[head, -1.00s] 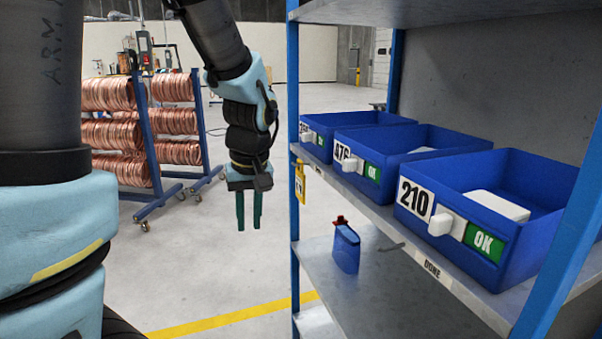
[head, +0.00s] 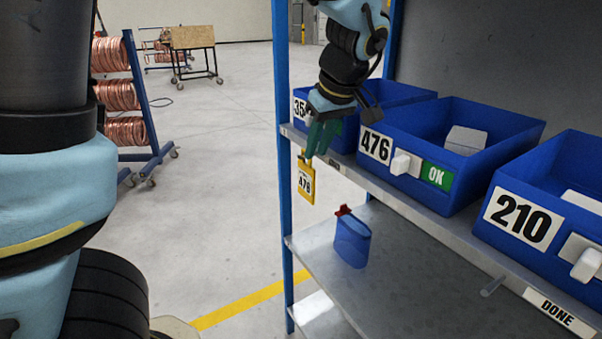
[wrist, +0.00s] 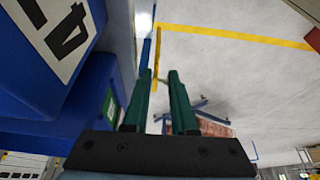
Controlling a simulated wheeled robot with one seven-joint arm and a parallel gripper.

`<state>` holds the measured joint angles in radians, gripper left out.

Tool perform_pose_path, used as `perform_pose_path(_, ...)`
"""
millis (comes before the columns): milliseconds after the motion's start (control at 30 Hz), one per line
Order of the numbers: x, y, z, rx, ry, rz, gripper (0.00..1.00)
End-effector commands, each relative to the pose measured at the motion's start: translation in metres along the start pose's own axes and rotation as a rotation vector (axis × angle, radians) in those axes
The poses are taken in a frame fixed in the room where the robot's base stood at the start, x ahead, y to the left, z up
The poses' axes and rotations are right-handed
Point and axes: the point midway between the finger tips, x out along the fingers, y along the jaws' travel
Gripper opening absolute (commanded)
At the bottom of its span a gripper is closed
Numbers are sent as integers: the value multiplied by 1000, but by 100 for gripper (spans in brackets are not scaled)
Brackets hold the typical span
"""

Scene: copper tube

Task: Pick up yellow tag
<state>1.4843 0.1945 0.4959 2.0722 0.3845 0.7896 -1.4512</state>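The yellow tag (head: 306,184), with a number on it, hangs at the front edge of the upper shelf, close to the blue post. My gripper (head: 315,152) is just above the tag in the head view, green fingers pointing down and nearly overlapping its top. In the wrist view my gripper (wrist: 159,74) is open, with a clear gap between the fingers. A thin yellow strip (wrist: 156,66), seemingly the tag edge-on, shows in that gap. I cannot tell whether a finger touches it.
Blue bins labelled 476 (head: 450,140) and 210 (head: 560,190) stand on the upper shelf, with another behind my gripper. The blue post (head: 282,130) is close to its left. A blue bottle (head: 351,240) stands on the lower shelf. Open floor lies left.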

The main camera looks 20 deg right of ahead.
Motion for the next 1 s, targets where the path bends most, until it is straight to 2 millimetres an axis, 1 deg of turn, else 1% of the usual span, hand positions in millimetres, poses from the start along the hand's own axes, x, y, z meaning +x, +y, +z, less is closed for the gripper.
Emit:
perform_pose_path(67, 0, 2, 1, -2, 3, 0, 25)
perform_pose_path(133, 6, 2, 1, -3, 4, -1, 25)
perform_pose_path(300, 33, 1, 0, -3, 3, -4, 25)
perform_pose_path(400, 46, 2, 0, -2, 4, -2, 25)
perform_pose_path(633, 61, 2, -2, -3, 3, -2, 25)
perform_pose_path(900, 97, 4, -5, -3, 3, -4, 25)
perform_pose_path(1000, 104, 4, -5, -3, 3, -1, 25)
